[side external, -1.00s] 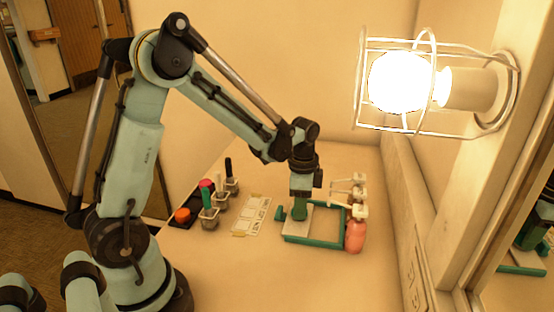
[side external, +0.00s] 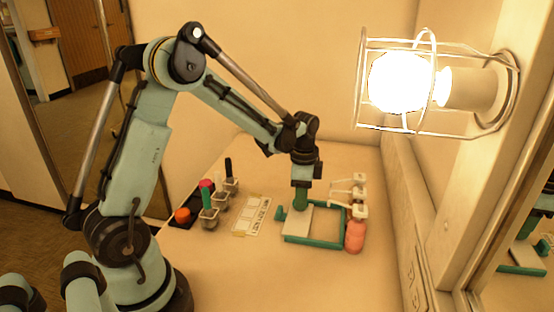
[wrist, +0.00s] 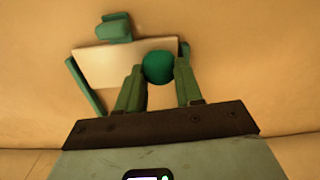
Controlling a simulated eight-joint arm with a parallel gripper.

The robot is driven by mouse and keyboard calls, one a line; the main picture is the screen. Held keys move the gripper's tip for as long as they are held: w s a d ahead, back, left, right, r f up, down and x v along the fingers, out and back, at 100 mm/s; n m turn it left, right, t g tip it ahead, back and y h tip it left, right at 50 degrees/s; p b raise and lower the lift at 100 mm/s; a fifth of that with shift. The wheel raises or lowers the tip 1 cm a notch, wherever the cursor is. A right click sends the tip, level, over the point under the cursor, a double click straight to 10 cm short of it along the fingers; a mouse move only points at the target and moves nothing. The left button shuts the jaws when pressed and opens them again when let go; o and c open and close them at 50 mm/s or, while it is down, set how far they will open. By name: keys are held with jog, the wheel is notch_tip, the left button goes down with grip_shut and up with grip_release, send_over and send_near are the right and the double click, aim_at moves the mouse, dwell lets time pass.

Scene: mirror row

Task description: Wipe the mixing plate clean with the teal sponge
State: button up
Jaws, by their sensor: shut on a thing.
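My gripper (side external: 300,207) points down over the pale mixing plate (side external: 297,224). It is shut on the teal sponge, which shows as a rounded teal end (wrist: 158,67) between the fingers in the wrist view. The fingers hide much of the sponge in the side view. I cannot tell whether it touches the plate. The plate also shows in the wrist view (wrist: 100,66), beyond the fingers, within a teal frame (side external: 312,243). A teal block (wrist: 115,28) sits at the plate's edge. No clear mark shows on the visible plate; small marks are hard to tell.
A pink bottle (side external: 355,237) stands close at the frame's right. White-topped dispensers (side external: 347,185) stand behind it. A white card (side external: 252,215) lies to the left, then small pots with coloured handles (side external: 209,213). A caged lamp (side external: 400,82) juts from the right wall. The front tabletop is clear.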

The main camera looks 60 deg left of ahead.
jog(key=shift+s+d+f, duration=0.15)
jog(key=shift+s+d, duration=1.05)
jog(key=shift+d, duration=0.1)
jog(key=shift+s+d, duration=1.7)
jog(key=shift+s, duration=0.15)
jog(key=shift+r, duration=0.2)
notch_tip(320, 180, up, 7)
send_near(299, 216)
jog(key=shift+w+a+r, duration=0.3)
jog(key=shift+w+a, duration=0.15)
jog(key=shift+w, duration=0.2)
jog(key=shift+w+a+r, duration=0.25)
jog(key=shift+w+a, duration=0.15)
jog(key=shift+w, duration=0.2)
jog(key=shift+w+a+f, duration=0.25)
jog(key=shift+w, duration=0.05)
jog(key=shift+f, duration=2.7)
